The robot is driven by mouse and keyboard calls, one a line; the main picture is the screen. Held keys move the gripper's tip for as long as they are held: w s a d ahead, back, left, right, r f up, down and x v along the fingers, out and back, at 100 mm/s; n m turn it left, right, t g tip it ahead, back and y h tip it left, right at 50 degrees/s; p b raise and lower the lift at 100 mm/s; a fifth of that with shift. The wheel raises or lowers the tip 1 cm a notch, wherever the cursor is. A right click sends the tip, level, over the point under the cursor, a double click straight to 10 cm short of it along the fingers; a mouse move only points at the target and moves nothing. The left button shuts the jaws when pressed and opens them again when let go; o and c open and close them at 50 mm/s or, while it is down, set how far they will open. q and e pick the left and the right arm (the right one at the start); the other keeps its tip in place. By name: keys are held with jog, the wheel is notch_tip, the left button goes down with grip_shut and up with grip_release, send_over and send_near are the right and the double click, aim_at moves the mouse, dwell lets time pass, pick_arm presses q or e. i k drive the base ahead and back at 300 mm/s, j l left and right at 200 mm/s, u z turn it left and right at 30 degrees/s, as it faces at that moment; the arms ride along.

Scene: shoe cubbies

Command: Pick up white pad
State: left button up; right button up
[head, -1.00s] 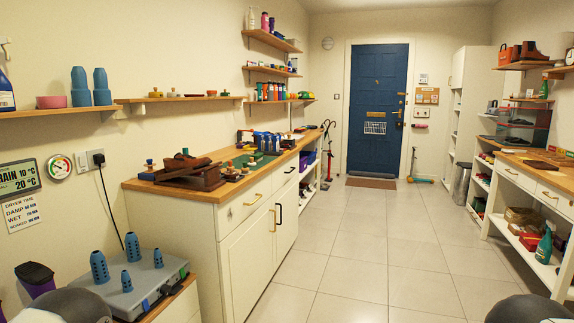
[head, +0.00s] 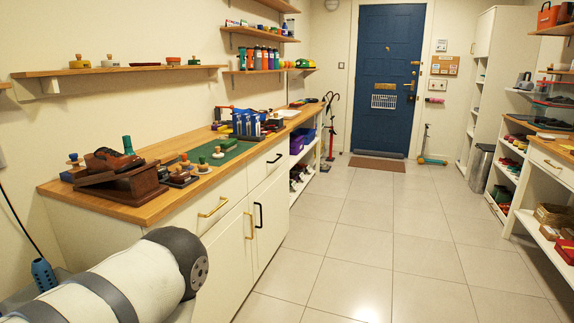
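I cannot single out a white pad with certainty. Several small knobbed pads stand on the wooden counter (head: 150,207), around a brown shoe on a dark wooden stand (head: 125,186). Neither gripper shows. Only a white link of my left arm, with a dark joint, crosses the lower left.
A wall shelf (head: 130,69) above the counter holds more knobbed pieces. Blue-capped bottles (head: 250,124) stand farther along the counter. White cabinet doors with handles (head: 222,207) face the aisle.

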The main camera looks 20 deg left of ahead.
aim_at(218, 155)
jog(key=i, duration=2.5)
jog(key=i+l+u, duration=0.15)
jog(key=i+u, duration=0.25)
jog(key=i, duration=0.25)
jog(key=i+l+u, duration=0.35)
jog(key=i, duration=0.3)
jog(key=i+l+u, duration=0.4)
jog(key=i+l, duration=0.1)
jog(key=i, duration=0.1)
